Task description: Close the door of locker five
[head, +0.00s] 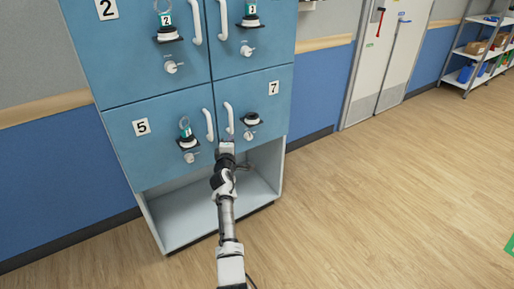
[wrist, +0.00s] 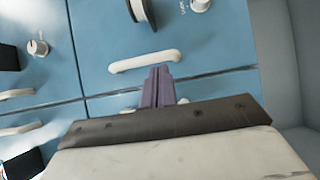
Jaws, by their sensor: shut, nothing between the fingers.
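Locker five's door (head: 160,162) is the blue lower-left door, marked 5, with a white handle (head: 209,124), a knob and a black latch with a green tag. It looks flush with the doors around it, with no clear gap. My gripper (head: 227,141) is in front of the seam between lockers five and seven, near the lower ends of their handles. In the wrist view its purple fingers (wrist: 158,86) are together and empty, partly covering one white handle; another handle (wrist: 145,61) shows beyond them. I cannot tell whether the fingers touch the door.
Locker seven's door (head: 270,108) is beside it on the right, and locker two's door (head: 130,45) is above; both look shut. An open white compartment (head: 185,215) lies below. The wooden floor (head: 370,200) to the right is clear. A stocked shelf (head: 480,50) stands far right.

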